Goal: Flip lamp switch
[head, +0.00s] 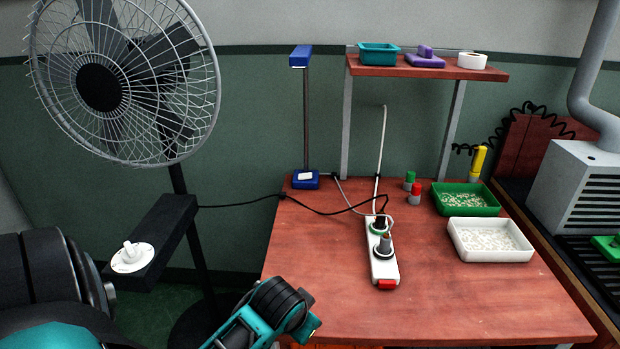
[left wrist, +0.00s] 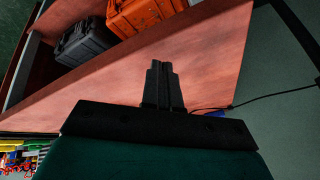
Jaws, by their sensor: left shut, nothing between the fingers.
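The desk lamp has a blue base (head: 306,184) at the back left corner of the red-brown table, a thin dark pole and a blue head (head: 300,56). A white rocker switch (head: 305,176) sits on top of the base; I cannot tell its position. My left arm's teal and black part is low in the head view, at the table's front left edge, well in front of the lamp; its fingertips do not show there. In the left wrist view my left gripper (left wrist: 164,66) is shut and empty. A bit of blue there, behind the finger mount, may be the lamp base. My right gripper is not in view.
A fan (head: 120,80) with a white dial (head: 132,257) stands left of the table. A power strip (head: 383,260) with plugs and cables lies mid-table. Green (head: 466,209) and white (head: 490,252) trays are at right. A shelf (head: 425,72) rises behind. The table's front left is clear.

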